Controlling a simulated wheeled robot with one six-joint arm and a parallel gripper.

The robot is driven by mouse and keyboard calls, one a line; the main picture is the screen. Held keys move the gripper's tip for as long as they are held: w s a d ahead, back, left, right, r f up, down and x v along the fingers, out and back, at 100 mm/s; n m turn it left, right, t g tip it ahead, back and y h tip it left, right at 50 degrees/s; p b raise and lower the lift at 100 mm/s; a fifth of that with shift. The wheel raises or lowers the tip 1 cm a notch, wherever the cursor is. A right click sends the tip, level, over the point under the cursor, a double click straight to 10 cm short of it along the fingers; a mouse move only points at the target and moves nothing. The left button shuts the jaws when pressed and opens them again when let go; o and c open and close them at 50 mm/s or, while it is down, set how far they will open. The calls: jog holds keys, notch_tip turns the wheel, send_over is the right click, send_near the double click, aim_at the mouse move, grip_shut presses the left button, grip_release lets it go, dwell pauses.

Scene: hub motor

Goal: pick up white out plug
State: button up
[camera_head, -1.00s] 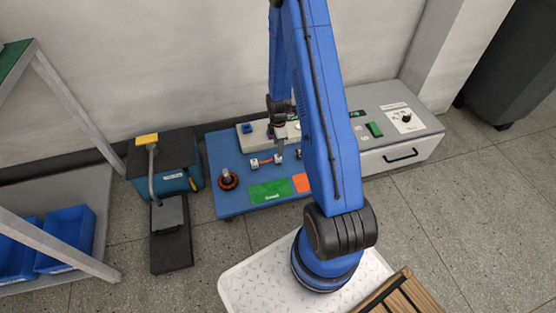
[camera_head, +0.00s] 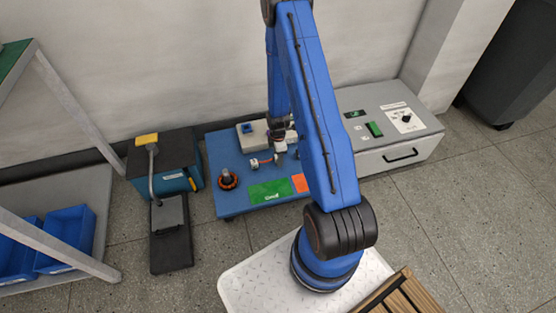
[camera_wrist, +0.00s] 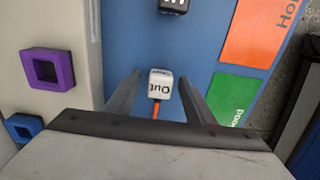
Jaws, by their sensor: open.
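The white plug marked "Out" (camera_wrist: 160,86) lies on the blue table (camera_wrist: 205,30), with an orange cable running from it toward the bottom of the wrist view. My gripper (camera_wrist: 157,85) is open. Its two dark fingers stand to the left and right of the plug in that view, with a gap on each side. In the head view my gripper (camera_head: 280,152) is low over the blue table and small. A white plug end (camera_head: 254,162) with an orange cable shows left of it there.
A black plug (camera_wrist: 174,5) lies beyond the white one. A green pad (camera_wrist: 232,95) and an orange pad (camera_wrist: 255,30) lie to the right. A pale block (camera_wrist: 60,80) with purple (camera_wrist: 48,68) and blue (camera_wrist: 24,127) square sockets stands to the left. An orange-ringed part (camera_head: 228,180) sits on the table.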

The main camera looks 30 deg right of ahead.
grip_shut()
